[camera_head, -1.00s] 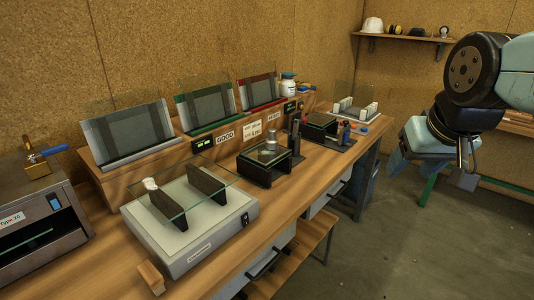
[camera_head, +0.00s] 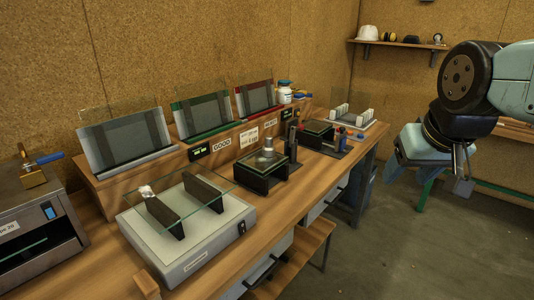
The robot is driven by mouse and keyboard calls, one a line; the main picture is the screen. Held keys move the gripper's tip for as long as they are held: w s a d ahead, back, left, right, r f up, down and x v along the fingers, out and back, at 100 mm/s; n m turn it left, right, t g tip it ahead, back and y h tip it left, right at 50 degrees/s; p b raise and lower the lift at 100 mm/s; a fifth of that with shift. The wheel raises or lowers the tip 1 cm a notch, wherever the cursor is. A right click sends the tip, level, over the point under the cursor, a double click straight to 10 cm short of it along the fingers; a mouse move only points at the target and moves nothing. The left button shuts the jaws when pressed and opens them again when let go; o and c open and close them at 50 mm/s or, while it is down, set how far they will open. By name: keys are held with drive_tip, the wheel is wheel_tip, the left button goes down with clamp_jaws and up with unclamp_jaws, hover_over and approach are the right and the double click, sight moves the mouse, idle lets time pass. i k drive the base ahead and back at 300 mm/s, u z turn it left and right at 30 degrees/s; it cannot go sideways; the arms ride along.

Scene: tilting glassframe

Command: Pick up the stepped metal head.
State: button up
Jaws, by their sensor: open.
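A small silvery stepped metal piece, which looks like the stepped metal head (camera_head: 267,148), stands upright on the glass top of a low black stand (camera_head: 262,181) near the middle of the bench. It is small in this view, so its fine shape is hard to tell. My gripper (camera_head: 428,170) hangs at the right over the floor, off the bench and well apart from the metal piece. It is open, and I see nothing held in it.
A grey box (camera_head: 186,242) with a glass sheet on two dark supports stands at the bench front left. Framed glass panels line the back; a green one (camera_head: 206,112) is in the middle. A second black stand (camera_head: 318,137) is farther right. The floor (camera_head: 400,250) at right is clear.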

sight(269, 150)
drive_tip(key=z, duration=0.8)
drive_tip(key=k, duration=0.95)
drive_tip(key=z, duration=0.7)
drive_tip(key=k, duration=0.3)
drive_tip(key=z, duration=0.45)
drive_tip(key=i, duration=1)
drive_tip(key=u, duration=0.6)
drive_tip(key=i, duration=1)
drive_tip(key=u, duration=1.25)
drive_tip(key=i, duration=1.05)
drive_tip(key=u, duration=0.7)
